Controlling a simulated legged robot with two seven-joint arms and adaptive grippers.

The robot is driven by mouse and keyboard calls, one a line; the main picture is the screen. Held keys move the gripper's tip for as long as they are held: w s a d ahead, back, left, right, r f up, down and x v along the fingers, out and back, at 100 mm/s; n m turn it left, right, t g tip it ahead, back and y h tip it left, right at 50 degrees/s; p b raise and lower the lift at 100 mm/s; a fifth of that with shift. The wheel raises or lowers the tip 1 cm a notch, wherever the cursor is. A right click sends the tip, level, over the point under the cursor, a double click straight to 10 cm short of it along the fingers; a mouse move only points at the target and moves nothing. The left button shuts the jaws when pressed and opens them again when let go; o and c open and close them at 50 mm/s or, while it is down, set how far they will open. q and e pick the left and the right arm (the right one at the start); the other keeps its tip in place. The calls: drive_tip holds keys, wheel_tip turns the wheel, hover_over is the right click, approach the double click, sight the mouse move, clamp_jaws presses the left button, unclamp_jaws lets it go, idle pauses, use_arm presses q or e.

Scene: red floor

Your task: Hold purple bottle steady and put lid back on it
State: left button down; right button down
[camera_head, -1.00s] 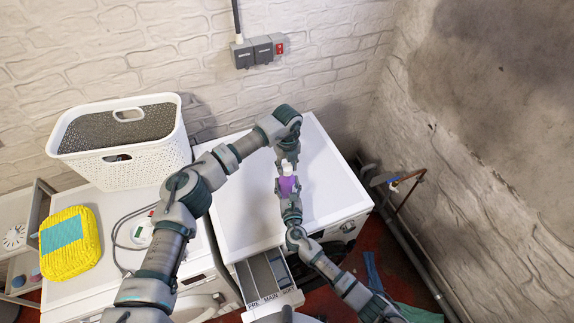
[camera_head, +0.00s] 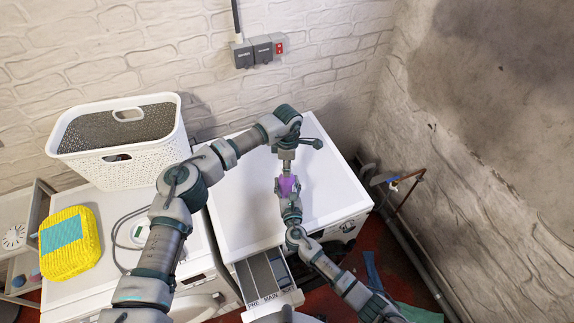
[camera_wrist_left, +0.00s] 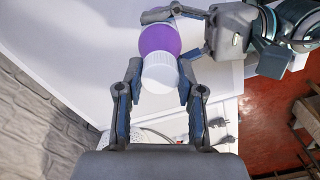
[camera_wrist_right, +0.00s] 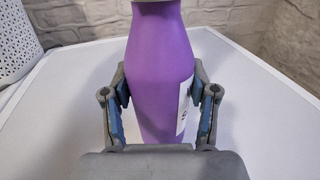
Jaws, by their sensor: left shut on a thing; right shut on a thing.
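The purple bottle (camera_head: 289,186) stands above the white machine top, roughly upright, between my two grippers. My right gripper (camera_head: 291,194) is shut on the bottle's body; its fingers press both sides in the right wrist view (camera_wrist_right: 160,85). My left gripper (camera_head: 287,170) comes from above and is shut on the white lid (camera_wrist_left: 160,73). In the left wrist view the lid lies between the fingers, in line with the purple bottle (camera_wrist_left: 160,40). Whether the lid is seated on the neck I cannot tell. In the head view my left gripper mostly hides the lid.
The white machine top (camera_head: 240,205) is otherwise clear around the grippers. Its detergent drawer (camera_head: 268,280) is pulled out in front. A white basket (camera_head: 125,165) and a yellow woven item (camera_head: 70,255) sit to the left. Pipes (camera_head: 405,185) run along the right wall.

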use_arm(q)
drive_tip(key=c, duration=0.7)
unclamp_jaws()
drive_tip(key=shift+w+a, duration=0.1)
drive_tip(key=shift+o, duration=0.2)
wheel_tip(320, 180, up, 12)
drive_tip(key=shift+w, duration=0.1)
use_arm(e)
drive_tip(key=shift+c, duration=1.2)
unclamp_jaws()
drive_tip(key=s, duration=0.4)
drive_tip(key=s+d, duration=0.1)
drive_tip(key=s, duration=0.6)
drive_tip(key=shift+s+d+f, duration=0.1)
drive_tip(key=shift+s+d, duration=0.25)
drive_tip(key=shift+s, duration=0.05)
